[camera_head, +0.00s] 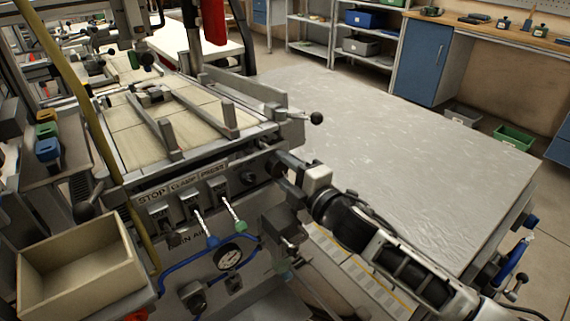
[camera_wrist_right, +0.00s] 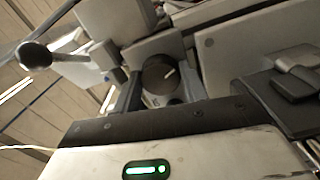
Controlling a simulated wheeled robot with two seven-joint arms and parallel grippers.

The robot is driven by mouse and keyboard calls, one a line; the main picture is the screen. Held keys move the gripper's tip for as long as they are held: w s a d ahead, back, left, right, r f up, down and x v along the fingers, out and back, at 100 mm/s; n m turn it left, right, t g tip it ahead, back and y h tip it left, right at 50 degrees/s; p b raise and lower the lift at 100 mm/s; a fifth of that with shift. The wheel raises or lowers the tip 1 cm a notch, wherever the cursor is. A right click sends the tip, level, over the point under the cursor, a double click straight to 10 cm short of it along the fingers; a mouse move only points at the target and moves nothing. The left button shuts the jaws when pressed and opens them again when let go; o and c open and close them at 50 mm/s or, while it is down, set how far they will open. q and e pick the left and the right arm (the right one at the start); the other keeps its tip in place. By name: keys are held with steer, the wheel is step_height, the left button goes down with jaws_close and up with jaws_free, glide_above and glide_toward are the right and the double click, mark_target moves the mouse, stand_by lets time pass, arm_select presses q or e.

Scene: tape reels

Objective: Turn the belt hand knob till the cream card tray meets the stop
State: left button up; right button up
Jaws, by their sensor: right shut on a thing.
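A dark round knob (camera_wrist_right: 158,74) with a white pointer line shows between my right gripper's fingers in the wrist view. My right gripper (camera_head: 283,170) reaches in from the lower right to the front of the grey machine and is shut on this knob; the fingers cover much of it in the head view. An open, empty cream tray (camera_head: 81,268) stands at the lower left in the head view. I cannot tell where its stop is or whether they touch. My left gripper is not in view.
The machine front carries a STOP, CLAMP, PRESS label (camera_head: 182,184), small levers, blue hose and a gauge (camera_head: 228,257). A black ball handle (camera_head: 316,118) sticks out above my right gripper. A broad grey table (camera_head: 420,150) lies clear on the right.

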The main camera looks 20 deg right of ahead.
steer(key=m+p, duration=0.2)
steer(key=m, duration=0.1)
steer(key=shift+m, duration=0.3)
steer(key=shift+f+m+p, duration=0.1)
steer(key=shift+m+p, duration=0.7)
steer(key=shift+m, duration=0.8)
steer(key=o, duration=1)
steer(key=shift+s, duration=0.15)
steer(key=v, duration=1.5)
steer(key=shift+s+b, duration=0.35)
steer(key=shift+b, duration=0.1)
steer(key=shift+d, duration=0.15)
